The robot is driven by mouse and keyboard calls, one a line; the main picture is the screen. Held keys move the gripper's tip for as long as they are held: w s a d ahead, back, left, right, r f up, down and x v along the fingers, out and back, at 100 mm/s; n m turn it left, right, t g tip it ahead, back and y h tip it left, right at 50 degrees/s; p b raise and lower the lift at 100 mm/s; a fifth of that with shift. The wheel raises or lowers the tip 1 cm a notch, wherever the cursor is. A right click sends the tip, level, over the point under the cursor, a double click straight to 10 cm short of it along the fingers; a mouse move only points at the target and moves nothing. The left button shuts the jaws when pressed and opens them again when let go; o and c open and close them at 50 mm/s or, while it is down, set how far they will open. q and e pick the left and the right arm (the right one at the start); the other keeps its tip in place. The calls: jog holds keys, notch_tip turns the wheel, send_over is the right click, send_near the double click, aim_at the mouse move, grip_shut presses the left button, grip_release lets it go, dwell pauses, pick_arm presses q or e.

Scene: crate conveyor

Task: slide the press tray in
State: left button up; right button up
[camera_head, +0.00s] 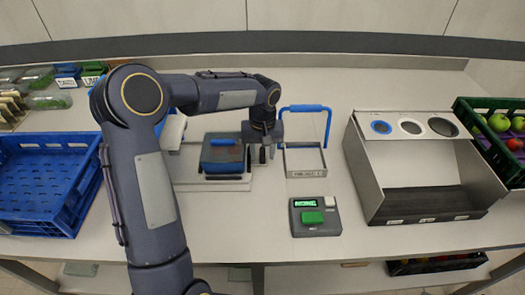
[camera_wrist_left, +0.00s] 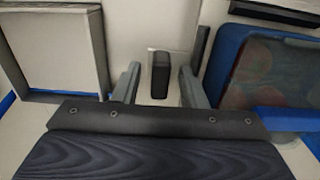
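The press tray (camera_head: 237,186) appears as a pale, flat base beside my left gripper. A dark box with blue edges (camera_head: 222,152) sits on it, and the wrist view shows this box at right with a see-through top over reddish contents (camera_wrist_left: 275,75). A small dark upright handle (camera_wrist_left: 160,75) stands between the fingers of my left gripper (camera_wrist_left: 160,88) in the wrist view. The left gripper (camera_head: 264,150) points down at the right end of the tray; its fingers are apart, and I see no contact with the handle. My right gripper is not in view.
A green-button box (camera_head: 315,218) is in front. A grey sorting bin (camera_head: 365,175) stands right, a blue crate (camera_head: 40,185) left.

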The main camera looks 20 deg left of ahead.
aim_at(216, 145)
pick_arm(q)
grip_shut()
jog(key=s+a, duration=0.2)
jog(key=a, duration=0.2)
jog(key=s+a, duration=0.1)
jog(key=a, duration=0.3)
jog(key=s+a, duration=0.2)
jog(key=a, duration=0.2)
jog(key=shift+s, duration=0.35)
jog(key=shift+d, duration=0.1)
grip_release()
